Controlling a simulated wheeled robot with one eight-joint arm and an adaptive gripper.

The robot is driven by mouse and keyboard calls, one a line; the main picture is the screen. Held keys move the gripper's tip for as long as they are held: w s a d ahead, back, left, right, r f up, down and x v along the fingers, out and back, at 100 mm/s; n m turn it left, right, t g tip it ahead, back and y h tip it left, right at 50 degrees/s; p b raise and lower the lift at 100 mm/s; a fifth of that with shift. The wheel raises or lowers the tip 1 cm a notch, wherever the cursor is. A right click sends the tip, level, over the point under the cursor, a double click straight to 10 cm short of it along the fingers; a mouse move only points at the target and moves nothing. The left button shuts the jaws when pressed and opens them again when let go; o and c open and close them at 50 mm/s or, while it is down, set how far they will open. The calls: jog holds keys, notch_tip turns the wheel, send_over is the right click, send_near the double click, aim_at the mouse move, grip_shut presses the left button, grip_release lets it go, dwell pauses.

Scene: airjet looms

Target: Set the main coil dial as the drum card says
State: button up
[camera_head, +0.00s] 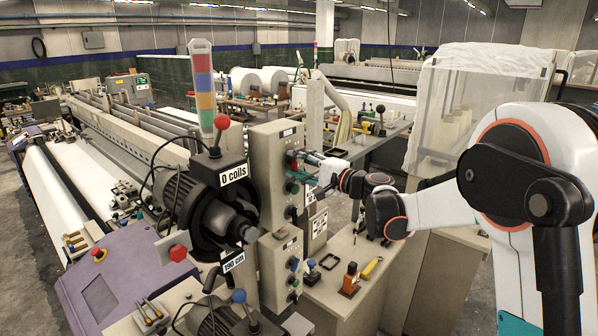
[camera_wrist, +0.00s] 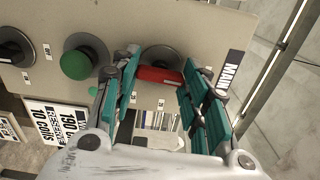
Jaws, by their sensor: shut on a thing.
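The main coil dial (camera_wrist: 158,75) is a red bar knob on a round grey base, near the "MAIN" label (camera_wrist: 232,72) in the wrist view. My gripper (camera_wrist: 160,68) has its teal fingers on either side of the red bar and is shut on it. In the head view my gripper (camera_head: 303,160) reaches the upper front of the beige control box (camera_head: 272,150). A white card (camera_wrist: 57,122) below the panel reads "190" and "10 coils". The fingers hide part of the dial's marks, so its setting cannot be read.
A green button (camera_wrist: 82,64) and a black knob (camera_wrist: 14,48) sit beside the dial. A lower box (camera_head: 279,268) and a bench with a yellow-handled tool (camera_head: 372,267) stand below my arm.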

jog(key=shift+n+b, duration=0.3)
jog(key=shift+n, duration=0.2)
jog(key=o, duration=1.1)
jog(key=v, duration=1.2)
